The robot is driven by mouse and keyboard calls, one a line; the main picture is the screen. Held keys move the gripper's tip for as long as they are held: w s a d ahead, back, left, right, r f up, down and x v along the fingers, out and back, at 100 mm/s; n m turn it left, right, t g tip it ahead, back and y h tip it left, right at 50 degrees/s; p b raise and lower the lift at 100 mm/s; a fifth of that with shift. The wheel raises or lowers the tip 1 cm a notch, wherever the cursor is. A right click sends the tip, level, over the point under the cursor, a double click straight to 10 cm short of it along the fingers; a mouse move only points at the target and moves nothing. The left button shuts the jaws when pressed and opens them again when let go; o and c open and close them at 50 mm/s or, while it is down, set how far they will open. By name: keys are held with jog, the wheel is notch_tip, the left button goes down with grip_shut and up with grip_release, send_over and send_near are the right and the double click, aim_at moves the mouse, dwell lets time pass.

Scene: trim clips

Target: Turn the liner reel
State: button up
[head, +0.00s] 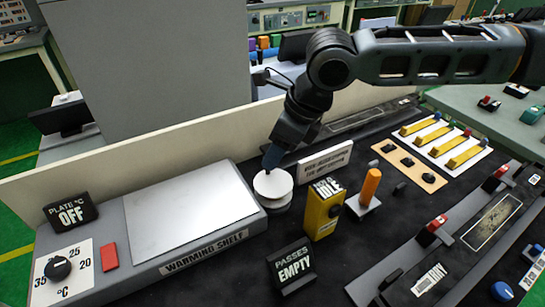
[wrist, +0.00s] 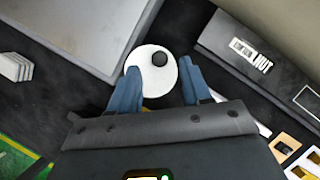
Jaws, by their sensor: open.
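The liner reel, as I take it, is a white round disc (head: 273,186) on a darker base, just right of the warming shelf. In the wrist view the white disc (wrist: 153,68) carries a small dark knob (wrist: 159,59) off its centre. My gripper (head: 270,165) is above the far side of the disc in the head view and hides part of it. In the wrist view my gripper (wrist: 160,75) has its two blue fingers apart, one at each side of the disc. I cannot tell whether they touch it. Nothing shows held between them.
The warming shelf (head: 190,215) stands left of the disc. A yellow box marked IDLE (head: 322,212), an orange post (head: 370,186) and a PASSES EMPTY sign (head: 292,265) stand to the right and front. A white label block (head: 325,160) and the cream back wall (head: 120,170) are behind.

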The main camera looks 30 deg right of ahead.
aim_at(285, 178)
jog(key=v, duration=0.4)
jog(key=shift+s+r, duration=0.1)
jog(key=shift+r, duration=0.25)
